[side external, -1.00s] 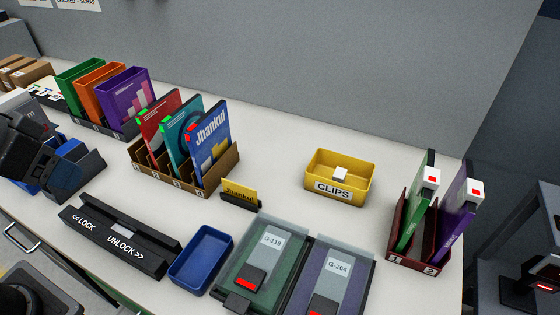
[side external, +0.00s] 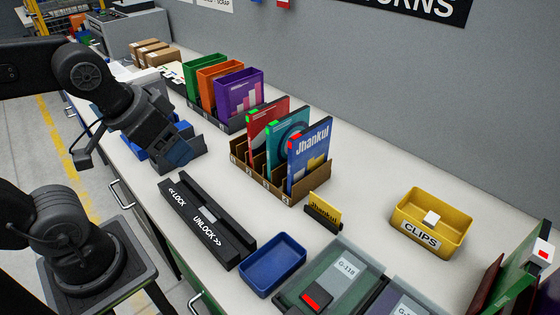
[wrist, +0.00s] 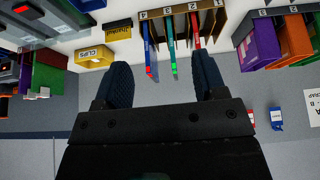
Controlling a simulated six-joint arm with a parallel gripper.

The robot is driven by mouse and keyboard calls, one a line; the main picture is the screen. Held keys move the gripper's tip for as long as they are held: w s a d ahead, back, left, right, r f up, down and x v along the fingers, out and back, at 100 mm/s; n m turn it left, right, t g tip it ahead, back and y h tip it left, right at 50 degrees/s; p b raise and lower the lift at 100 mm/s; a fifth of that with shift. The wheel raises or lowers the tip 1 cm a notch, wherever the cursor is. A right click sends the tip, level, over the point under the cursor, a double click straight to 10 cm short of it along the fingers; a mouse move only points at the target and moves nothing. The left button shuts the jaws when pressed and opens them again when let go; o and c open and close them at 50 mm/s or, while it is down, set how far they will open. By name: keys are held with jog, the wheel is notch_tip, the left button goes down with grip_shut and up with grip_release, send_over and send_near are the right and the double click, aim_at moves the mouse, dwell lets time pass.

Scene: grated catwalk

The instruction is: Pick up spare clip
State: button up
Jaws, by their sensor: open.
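A small white clip (side external: 431,219) with a light top lies in the yellow bin labelled CLIPS (side external: 420,238), at the right of the side view. The bin also shows in the wrist view (wrist: 90,64) at the upper left; the clip inside cannot be made out there. My gripper (side external: 178,153) is at the left of the side view, by the blue and dark holders, far from the bin. In the wrist view its two dark textured fingers (wrist: 164,85) stand wide apart with nothing between them.
A brown rack (side external: 270,187) of upright cases stands between my gripper and the bin. The black LOCK/UNLOCK fixture (side external: 205,222), blue tray (side external: 272,265), yellow card stand (side external: 323,211) and green case (side external: 335,275) lie in front. Bare table surrounds the bin.

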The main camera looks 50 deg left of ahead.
jog(key=c, duration=0.3)
jog(key=w+d+r, duration=0.2)
jog(key=w+d, duration=0.1)
jog(key=w, duration=0.3)
jog(key=w+d+r, duration=0.2)
jog(key=w, duration=0.4)
jog(key=h, duration=0.2)
send_over(431, 218)
jog(key=s+a, duration=0.2)
jog(key=s, duration=0.5)
notch_tip(431, 218, down, 15)
jog(key=shift+t, duration=0.3)
jog(key=x, duration=0.7)
jog(key=shift+d+f, duration=0.1)
jog(key=shift+f, duration=0.3)
jog(key=shift+w+x, duration=0.15)
jog(key=shift+x, duration=1.3)
jog(key=shift+w+x, duration=0.2)
jog(key=shift+x, duration=1.3)
